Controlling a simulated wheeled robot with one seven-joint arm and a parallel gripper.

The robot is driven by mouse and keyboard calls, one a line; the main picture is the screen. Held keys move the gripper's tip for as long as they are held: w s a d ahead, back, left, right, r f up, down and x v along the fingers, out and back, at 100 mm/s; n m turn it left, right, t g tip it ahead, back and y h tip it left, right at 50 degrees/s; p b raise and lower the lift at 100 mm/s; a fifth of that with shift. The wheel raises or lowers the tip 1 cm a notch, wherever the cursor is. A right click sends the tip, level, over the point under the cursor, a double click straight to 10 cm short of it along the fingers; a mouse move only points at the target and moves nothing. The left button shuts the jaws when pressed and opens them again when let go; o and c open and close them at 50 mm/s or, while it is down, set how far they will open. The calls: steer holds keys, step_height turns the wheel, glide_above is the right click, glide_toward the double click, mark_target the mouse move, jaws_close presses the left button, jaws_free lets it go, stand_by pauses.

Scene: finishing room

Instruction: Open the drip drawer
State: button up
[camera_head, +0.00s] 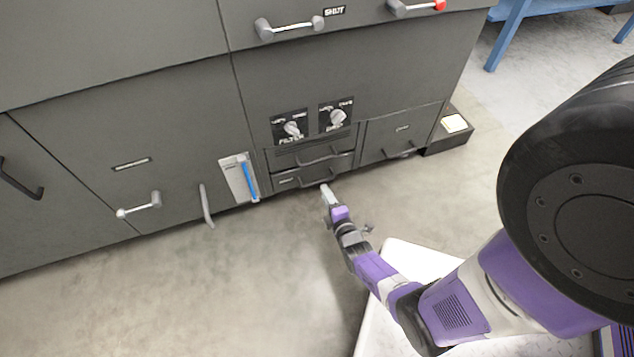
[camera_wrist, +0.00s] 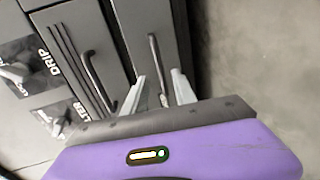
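Two dark drawers sit one above the other under two knobs, an upper drawer (camera_head: 290,160) and a lower drawer (camera_head: 288,183). Each has a dark bar handle. I cannot read which one is the drip drawer; the word DRIP shows beside a knob in the wrist view. My gripper (camera_head: 327,189) is low in front of the lower drawer. In the wrist view my gripper (camera_wrist: 161,88) is open, with a pale finger either side of the lower handle (camera_wrist: 153,55). The upper handle (camera_wrist: 91,72) lies left of the fingers. Both drawers look shut. Contact with the handle cannot be told.
The knobs (camera_head: 293,129) and (camera_head: 338,117) stand above the drawers. A blue-striped gauge (camera_head: 240,178) and a grey lever (camera_head: 206,206) are to the left. A small drawer (camera_head: 398,139) and a low black box (camera_head: 448,137) are to the right. The floor in front is clear.

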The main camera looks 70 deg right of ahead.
mark_target(319, 181)
steer(key=shift+b+x, duration=1.75)
steer(key=shift+x, duration=1.95)
jaws_close()
